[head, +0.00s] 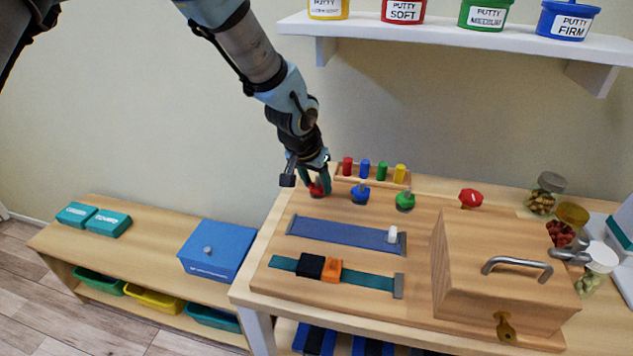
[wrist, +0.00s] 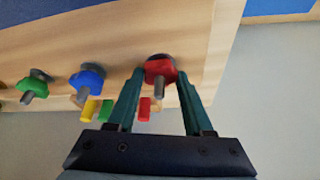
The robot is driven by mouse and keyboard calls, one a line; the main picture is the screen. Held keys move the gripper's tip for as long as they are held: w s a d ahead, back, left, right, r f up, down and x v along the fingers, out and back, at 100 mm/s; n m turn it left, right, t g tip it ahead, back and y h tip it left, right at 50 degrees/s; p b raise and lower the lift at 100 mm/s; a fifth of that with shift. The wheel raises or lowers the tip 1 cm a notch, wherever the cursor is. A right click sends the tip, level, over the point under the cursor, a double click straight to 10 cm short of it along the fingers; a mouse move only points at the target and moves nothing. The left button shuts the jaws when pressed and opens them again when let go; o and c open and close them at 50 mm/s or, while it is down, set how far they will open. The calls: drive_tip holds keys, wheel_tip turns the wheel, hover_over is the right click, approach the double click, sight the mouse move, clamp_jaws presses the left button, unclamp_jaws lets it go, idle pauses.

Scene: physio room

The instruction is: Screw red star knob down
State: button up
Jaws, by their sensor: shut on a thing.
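The red star knob (head: 317,188) sits at the left end of a row of knobs on the wooden board. In the wrist view the red star knob (wrist: 160,69) lies between the fingertips, on a grey threaded stud. My gripper (head: 315,180) reaches down from above and is shut on the red star knob; it also shows in the wrist view (wrist: 160,80). In the head view the fingers partly cover the knob. Whether the knob touches the board is hard to tell.
Blue (head: 360,193) and green (head: 405,200) knobs stand to the right on the board (head: 330,265). A peg rack (head: 372,178) is close behind. A wooden box (head: 500,265), a red knob (head: 471,198) and jars (head: 545,195) are further right. A shelf (head: 460,33) hangs above.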

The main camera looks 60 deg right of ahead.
clamp_jaws()
drive_tip(key=shift+m, duration=0.3)
